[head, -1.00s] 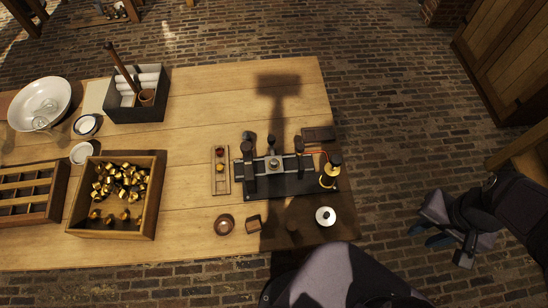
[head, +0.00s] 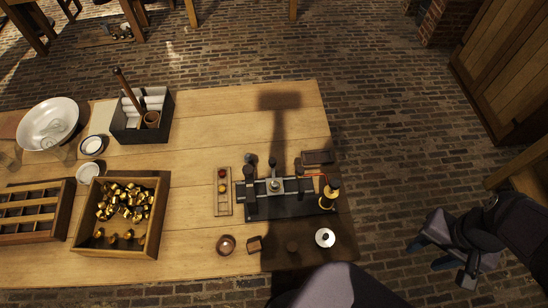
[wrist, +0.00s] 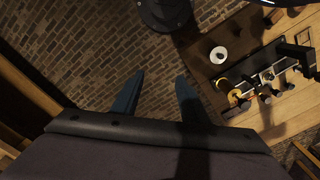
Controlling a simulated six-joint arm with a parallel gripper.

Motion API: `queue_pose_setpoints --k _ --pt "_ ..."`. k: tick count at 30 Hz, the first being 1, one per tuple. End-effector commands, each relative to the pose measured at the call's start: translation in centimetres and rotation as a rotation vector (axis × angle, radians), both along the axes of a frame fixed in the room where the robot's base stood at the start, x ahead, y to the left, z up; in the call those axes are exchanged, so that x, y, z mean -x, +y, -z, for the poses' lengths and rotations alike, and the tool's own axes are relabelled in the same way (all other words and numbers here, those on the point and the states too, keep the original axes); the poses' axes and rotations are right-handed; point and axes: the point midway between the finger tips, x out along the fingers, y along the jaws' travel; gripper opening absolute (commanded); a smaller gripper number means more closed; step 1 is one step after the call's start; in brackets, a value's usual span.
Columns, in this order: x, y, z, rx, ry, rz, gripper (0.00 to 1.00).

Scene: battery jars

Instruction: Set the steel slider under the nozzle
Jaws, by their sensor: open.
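The black apparatus (head: 295,208) with a steel rail stands near the right end of the table. The steel slider appears to be the small pale block (head: 274,186) at the middle of the rail; its exact shape is too small to tell. I cannot clearly make out the nozzle; dark uprights stand along the rail. The apparatus also shows at the right of the wrist view (wrist: 268,78). My gripper (head: 440,252) is off the table's right side, over the brick floor, well apart from the apparatus. In the wrist view its two fingers (wrist: 155,92) are spread with nothing between them.
A narrow wooden tray (head: 223,204) with small round pieces lies left of the apparatus. A white disc with a dark knob (head: 325,237) and a small brown bowl (head: 226,244) sit in front. A box of brass pieces (head: 160,215) stands further left. The table's middle back is clear.

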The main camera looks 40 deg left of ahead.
Motion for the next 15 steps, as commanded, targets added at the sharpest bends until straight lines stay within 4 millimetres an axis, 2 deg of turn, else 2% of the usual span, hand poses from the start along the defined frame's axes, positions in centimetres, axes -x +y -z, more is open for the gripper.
queue_pose_setpoints --k 1,3,5,11,15 --pt "0.0 0.0 -1.7 0.0 0.0 0.0 0.4" --pt "0.0 0.0 -2.8 0.0 0.0 0.0 0.4" --pt "-1.3 0.9 -0.5 -0.007 -0.006 -0.053 0.4" --pt "-5.4 4.6 1.7 -0.037 -0.033 -0.248 0.4" --pt "-8.5 8.5 3.7 -0.065 -0.058 -0.422 0.4"
